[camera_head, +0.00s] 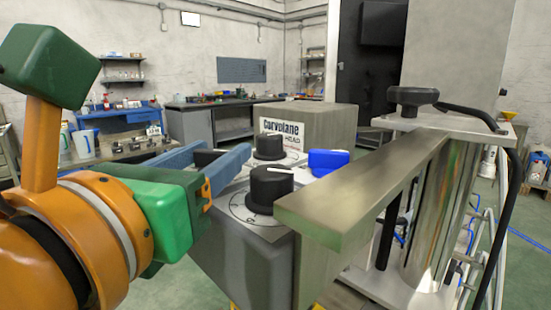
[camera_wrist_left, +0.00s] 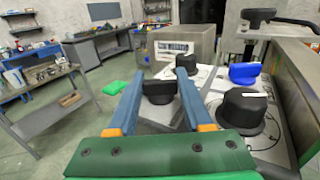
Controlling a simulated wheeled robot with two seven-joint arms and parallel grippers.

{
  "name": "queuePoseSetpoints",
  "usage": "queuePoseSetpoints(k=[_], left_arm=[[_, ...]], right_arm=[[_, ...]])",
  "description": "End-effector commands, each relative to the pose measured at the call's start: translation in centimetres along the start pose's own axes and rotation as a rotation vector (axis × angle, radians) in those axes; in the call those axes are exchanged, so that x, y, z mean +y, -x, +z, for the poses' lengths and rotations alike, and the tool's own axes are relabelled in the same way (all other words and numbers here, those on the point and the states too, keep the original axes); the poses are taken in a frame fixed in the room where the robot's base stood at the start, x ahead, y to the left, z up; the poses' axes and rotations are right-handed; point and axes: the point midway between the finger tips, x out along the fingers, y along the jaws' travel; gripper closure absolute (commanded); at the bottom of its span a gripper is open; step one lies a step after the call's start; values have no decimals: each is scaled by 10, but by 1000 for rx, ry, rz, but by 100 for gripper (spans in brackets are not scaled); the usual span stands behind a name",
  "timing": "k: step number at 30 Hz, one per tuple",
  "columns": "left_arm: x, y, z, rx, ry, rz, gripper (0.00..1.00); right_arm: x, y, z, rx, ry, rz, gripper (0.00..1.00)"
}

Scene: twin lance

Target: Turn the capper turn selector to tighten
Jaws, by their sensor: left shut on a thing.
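A grey control box (camera_head: 238,262) carries a light panel with a far black knob (camera_head: 268,147), a near black knob (camera_head: 262,190) and a blue knob (camera_head: 328,160). The near knob has a white pointer line and a printed dial ring. I cannot read which one is the turn selector. My left gripper (camera_head: 243,158), with blue fingers, reaches in from the left. My right gripper is out of view.
A metal bar (camera_head: 365,185) juts toward me just right of the knobs, from a steel column (camera_head: 440,215) with a black top knob (camera_head: 413,98).

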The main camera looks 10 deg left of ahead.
Motion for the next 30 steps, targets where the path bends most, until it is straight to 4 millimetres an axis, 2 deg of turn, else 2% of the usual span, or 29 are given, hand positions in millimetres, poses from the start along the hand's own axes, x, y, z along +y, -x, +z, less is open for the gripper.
queuePoseSetpoints(k=[11, 12, 15, 25, 30], left_arm=[[0, 0, -1, 4, -1, 4, 100], [0, 0, -1, 4, -1, 4, 42], [0, 0, -1, 4, -1, 3, 20], [0, 3, -1, 1, -2, 2, 20], [0, 24, -3, -5, -2, 3, 20]], right_arm=[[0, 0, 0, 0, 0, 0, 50], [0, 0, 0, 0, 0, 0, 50], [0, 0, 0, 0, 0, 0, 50], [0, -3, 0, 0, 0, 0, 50], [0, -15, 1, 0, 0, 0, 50]])
